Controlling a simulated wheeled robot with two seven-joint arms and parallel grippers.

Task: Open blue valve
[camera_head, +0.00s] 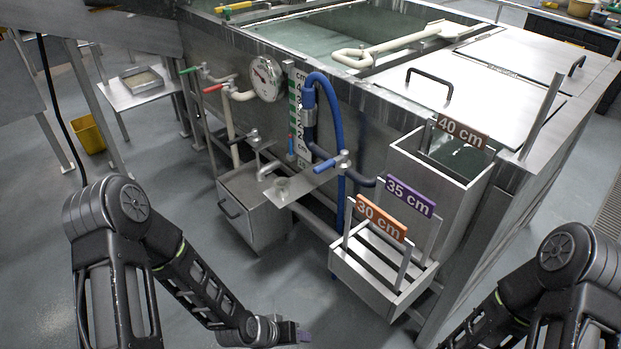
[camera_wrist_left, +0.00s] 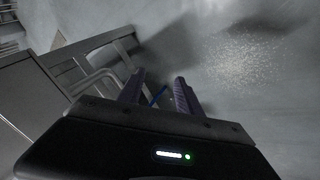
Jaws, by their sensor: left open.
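The blue valve handle (camera_head: 331,162) sits on a pipe fitting on the front of the steel tank, below the blue hose (camera_head: 334,110). My left gripper (camera_head: 303,334) is low at the bottom centre of the head view, below and in front of the valve and apart from it. In the left wrist view its two fingers (camera_wrist_left: 160,92) are spread with nothing held, and a small blue shape, too small to identify, shows between them. My right arm enters at the lower right of the head view, but its gripper is outside the frame.
A steel rack with 30 cm (camera_head: 381,219) and 35 cm (camera_head: 409,197) signs stands right of the valve. A steel box (camera_head: 268,222) stands left of it. A red-handled valve (camera_head: 213,88) and a gauge (camera_head: 266,78) are further left. Floor between my arms is clear.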

